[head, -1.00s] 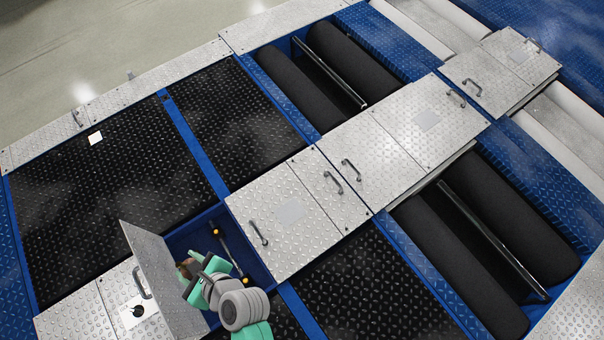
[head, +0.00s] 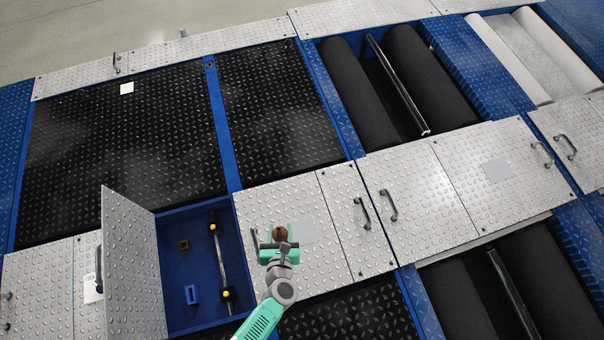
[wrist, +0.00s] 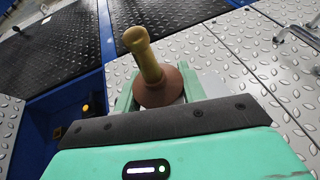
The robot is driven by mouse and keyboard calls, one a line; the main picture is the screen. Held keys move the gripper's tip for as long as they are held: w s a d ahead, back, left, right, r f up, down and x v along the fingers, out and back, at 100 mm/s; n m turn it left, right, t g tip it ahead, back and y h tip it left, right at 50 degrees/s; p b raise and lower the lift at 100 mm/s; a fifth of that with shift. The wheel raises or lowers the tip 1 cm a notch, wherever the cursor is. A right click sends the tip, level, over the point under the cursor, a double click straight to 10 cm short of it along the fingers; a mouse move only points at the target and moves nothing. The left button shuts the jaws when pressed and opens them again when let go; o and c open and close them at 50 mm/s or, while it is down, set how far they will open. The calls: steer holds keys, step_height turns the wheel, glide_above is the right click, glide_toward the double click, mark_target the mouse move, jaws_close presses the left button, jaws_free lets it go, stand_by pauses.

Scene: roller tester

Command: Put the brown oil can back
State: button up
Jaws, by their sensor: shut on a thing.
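The brown oil can (head: 280,233) is held in my gripper (head: 277,243), over the silver tread plate just right of the open compartment. In the wrist view the can (wrist: 160,88) shows a brown body and a yellowish spout, between the green fingers of my gripper (wrist: 158,95). My gripper is shut on it. I cannot tell whether the can touches the plate. The open blue compartment (head: 180,300) lies to the left, with a small brown square holder (head: 184,244) and a blue block (head: 192,294) on its floor.
A raised silver lid (head: 132,265) stands along the compartment's left side. A metal bar (head: 220,262) with yellow ends runs inside the compartment. Handles (head: 363,213) stick up from the plates to the right. Black rollers (head: 432,78) lie in open pits farther off.

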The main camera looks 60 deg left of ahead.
steer(key=shift+w+a+f, duration=0.15)
steer(key=shift+a, duration=0.2)
steer(key=b+x, duration=0.3)
steer(key=x, duration=0.2)
steer(key=b+x, duration=0.3)
steer(key=x, duration=0.2)
steer(key=r+b+x, duration=0.1)
steer(key=b+x, duration=0.2)
steer(key=x, duration=0.3)
steer(key=shift+w+b, duration=0.3)
steer(key=shift+b, duration=0.1)
steer(key=shift+r+p, duration=0.2)
steer(key=shift+p, duration=0.1)
steer(key=o, duration=1.2)
steer(key=shift+f, duration=0.15)
steer(key=shift+c, duration=0.2)
